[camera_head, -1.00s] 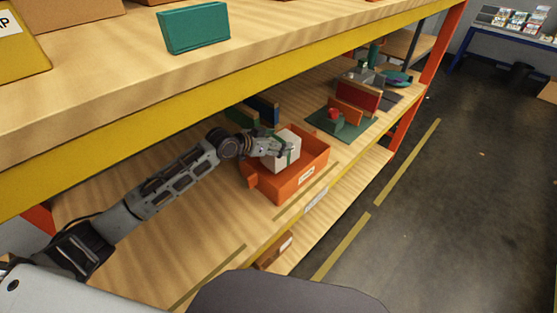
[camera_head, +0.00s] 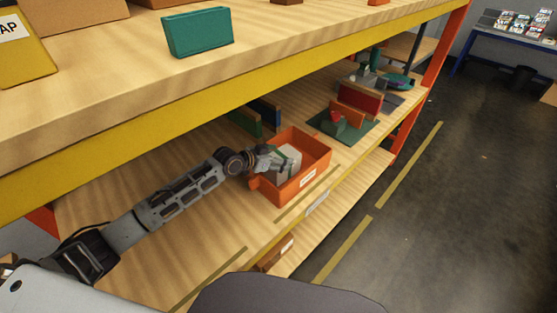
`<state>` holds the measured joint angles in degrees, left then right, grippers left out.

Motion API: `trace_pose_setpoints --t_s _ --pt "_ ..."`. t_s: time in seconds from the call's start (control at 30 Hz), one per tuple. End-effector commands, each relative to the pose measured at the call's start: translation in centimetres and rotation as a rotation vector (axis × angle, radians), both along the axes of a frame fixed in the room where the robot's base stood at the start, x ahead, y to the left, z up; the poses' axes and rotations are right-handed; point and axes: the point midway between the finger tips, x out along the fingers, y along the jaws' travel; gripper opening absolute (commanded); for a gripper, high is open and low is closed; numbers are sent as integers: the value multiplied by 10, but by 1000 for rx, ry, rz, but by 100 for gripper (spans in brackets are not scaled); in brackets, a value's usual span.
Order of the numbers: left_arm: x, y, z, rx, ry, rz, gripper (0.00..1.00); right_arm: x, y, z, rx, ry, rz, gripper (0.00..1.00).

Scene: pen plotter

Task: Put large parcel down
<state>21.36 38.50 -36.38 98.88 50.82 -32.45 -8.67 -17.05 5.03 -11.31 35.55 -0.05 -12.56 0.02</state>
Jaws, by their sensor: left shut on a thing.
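A white parcel (camera_head: 290,161) with a green band sits low inside an orange open bin (camera_head: 314,168) on the middle shelf. The parcel looks slightly tilted, and the bin's front wall hides its lower part, so I cannot tell whether it touches the bin floor. My left gripper (camera_head: 275,158) reaches over the bin's left side and is shut on the parcel. My right gripper is not in view.
A green mat (camera_head: 362,134) with red and green items lies beyond the bin. Dark upright panels (camera_head: 262,112) stand behind it. The yellow upper shelf beam (camera_head: 200,128) runs above my arm. The shelf left of the bin is clear.

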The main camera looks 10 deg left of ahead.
Motion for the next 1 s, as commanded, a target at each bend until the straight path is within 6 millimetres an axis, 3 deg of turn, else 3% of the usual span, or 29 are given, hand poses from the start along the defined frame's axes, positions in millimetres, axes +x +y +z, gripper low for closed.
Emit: trace_pose_setpoints --t_s 0.17,0.5,0.53,0.7,1.0 --pt "0 0 -11 -1 -3 0 12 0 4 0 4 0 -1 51" --pt "0 0 -12 -2 -4 0 12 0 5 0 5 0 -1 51" --pt "0 0 -14 0 -1 0 77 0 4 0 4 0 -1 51" --pt "0 0 -13 0 -1 0 99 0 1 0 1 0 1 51" --pt "0 0 -13 0 -1 0 100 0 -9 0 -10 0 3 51"
